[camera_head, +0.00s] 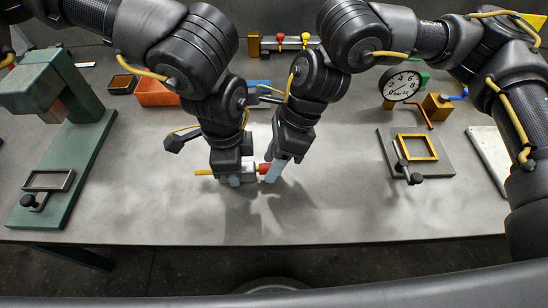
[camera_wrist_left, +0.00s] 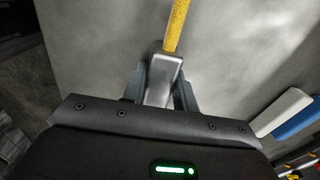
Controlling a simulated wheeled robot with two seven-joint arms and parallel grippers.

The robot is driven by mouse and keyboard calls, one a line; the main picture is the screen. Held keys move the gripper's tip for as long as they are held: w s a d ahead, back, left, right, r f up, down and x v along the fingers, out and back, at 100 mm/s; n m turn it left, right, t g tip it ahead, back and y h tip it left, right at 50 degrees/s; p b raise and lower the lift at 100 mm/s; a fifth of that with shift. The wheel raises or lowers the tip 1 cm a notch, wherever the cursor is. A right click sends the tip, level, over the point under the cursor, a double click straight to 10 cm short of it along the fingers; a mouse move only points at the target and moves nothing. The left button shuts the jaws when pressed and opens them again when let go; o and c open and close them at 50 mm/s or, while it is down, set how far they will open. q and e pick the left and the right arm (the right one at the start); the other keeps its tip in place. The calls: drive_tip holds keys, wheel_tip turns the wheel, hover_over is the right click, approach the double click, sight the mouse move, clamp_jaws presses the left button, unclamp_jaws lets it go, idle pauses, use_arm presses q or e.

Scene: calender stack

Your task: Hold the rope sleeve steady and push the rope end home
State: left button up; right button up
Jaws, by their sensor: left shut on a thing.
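The grey metal rope sleeve (camera_wrist_left: 162,76) is between the fingers of my left gripper (camera_wrist_left: 160,98), which is shut on it; in the head view the left gripper (camera_head: 234,179) holds it low over the table. A yellow rope (camera_wrist_left: 176,25) comes out of the sleeve; in the head view it sticks out to the left (camera_head: 203,172). A red rope end (camera_head: 264,168) with a short yellow part shows right of the left gripper. My right gripper (camera_head: 273,176) is right beside the red end, its fingers pointing down; whether they grip it is hidden.
A green press-like stand (camera_head: 85,150) is on the left. An orange bin (camera_head: 157,93) stands behind the arms. A grey plate with a yellow frame (camera_head: 417,147), a dial gauge (camera_head: 401,85) and a white board (camera_head: 489,155) are on the right. The table's front middle is clear.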

drive_tip(key=v, duration=1.2)
use_arm(q)
drive_tip(key=o, duration=1.2)
drive_tip(key=shift+c, duration=0.2)
